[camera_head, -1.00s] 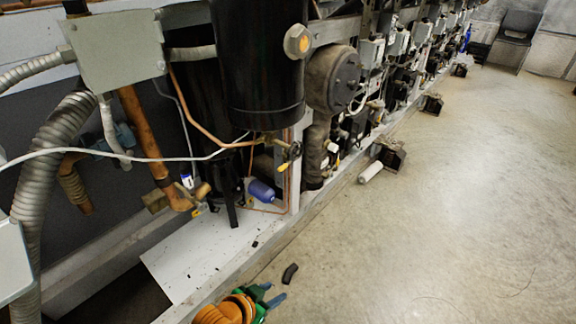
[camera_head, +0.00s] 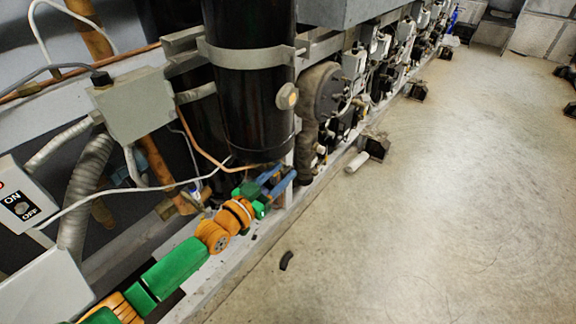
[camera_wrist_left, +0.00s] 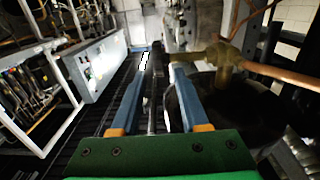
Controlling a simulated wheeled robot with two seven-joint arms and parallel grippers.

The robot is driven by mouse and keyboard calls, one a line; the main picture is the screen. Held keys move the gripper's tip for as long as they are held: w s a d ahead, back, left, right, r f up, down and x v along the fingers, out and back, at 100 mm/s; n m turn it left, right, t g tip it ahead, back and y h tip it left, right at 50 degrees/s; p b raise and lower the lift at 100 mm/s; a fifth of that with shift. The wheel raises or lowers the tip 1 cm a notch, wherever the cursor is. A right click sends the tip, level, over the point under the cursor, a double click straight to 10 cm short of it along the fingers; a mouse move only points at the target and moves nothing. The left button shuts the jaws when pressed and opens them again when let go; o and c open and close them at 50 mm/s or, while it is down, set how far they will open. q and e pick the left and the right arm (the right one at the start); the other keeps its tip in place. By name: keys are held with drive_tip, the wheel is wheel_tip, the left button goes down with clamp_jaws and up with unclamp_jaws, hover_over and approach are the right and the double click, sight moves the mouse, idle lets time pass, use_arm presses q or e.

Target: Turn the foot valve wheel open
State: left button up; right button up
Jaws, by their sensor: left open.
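My left gripper (camera_head: 283,175) is open, its blue fingers reaching in at the foot of the black tank (camera_head: 252,105). In the left wrist view its fingers (camera_wrist_left: 160,68) point ahead with a gap between them. A brass valve body (camera_wrist_left: 224,60) with a copper pipe shows just right of the fingertips. A narrow dark and grey shape (camera_wrist_left: 154,75) stands in the gap; I cannot tell whether it is the foot valve wheel seen edge-on. In the head view my gripper and the tank's base hide the wheel. No grip on anything shows.
A grey junction box (camera_head: 136,103) and an ON/OFF switch box (camera_head: 22,200) are at the left. A white cable (camera_head: 130,187) runs close to my left arm. A white cylinder (camera_head: 357,162) lies on the floor. The concrete floor (camera_head: 440,220) at the right is open.

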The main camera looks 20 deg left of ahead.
sight(285, 171)
use_arm(q)
drive_tip(key=shift+x, duration=1.5)
clamp_jaws()
drive_tip(key=t+b, duration=0.1)
drive_tip(key=b, duration=0.2)
drive_tip(key=f+t+b, duration=0.1)
drive_tip(key=b, duration=0.3)
drive_tip(key=shift+s+h, duration=0.25)
drive_tip(key=shift+h, duration=0.15)
drive_tip(key=shift+r+t+b, duration=0.25)
drive_tip(key=shift+t+b, duration=0.05)
drive_tip(key=shift+t, duration=0.1)
drive_tip(key=shift+r, duration=0.25)
unclamp_jaws()
drive_tip(key=shift+s, duration=0.1)
